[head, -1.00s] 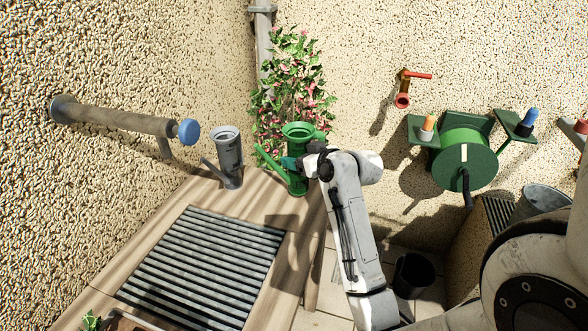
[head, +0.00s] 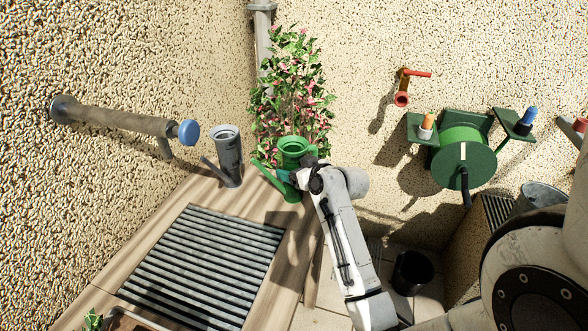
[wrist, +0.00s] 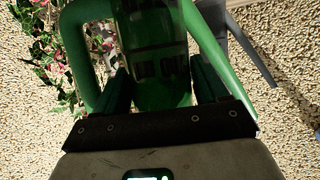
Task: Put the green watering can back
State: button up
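The green watering can (head: 292,158) is upright over the back right corner of the wooden table (head: 270,215), its spout pointing left. My gripper (head: 283,176) reaches it from the right. In the wrist view my gripper's dark green fingers (wrist: 160,88) sit on both sides of the can's body (wrist: 158,60), shut on it. The can's handle and spout show to either side there. I cannot tell whether its base touches the table.
A grey watering can (head: 228,158) stands just left of the green one. A slatted grate (head: 205,262) is set in the table. A flowering plant (head: 290,95) is behind. A pipe with a blue knob (head: 188,132) juts from the left wall. A hose reel (head: 463,158) hangs right.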

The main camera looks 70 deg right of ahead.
jog(key=o, duration=0.4)
jog(key=shift+c, duration=0.2)
jog(key=shift+r, duration=0.15)
jog(key=v, duration=1.2)
jog(key=shift+b, duration=0.45)
jog(key=shift+r, duration=0.1)
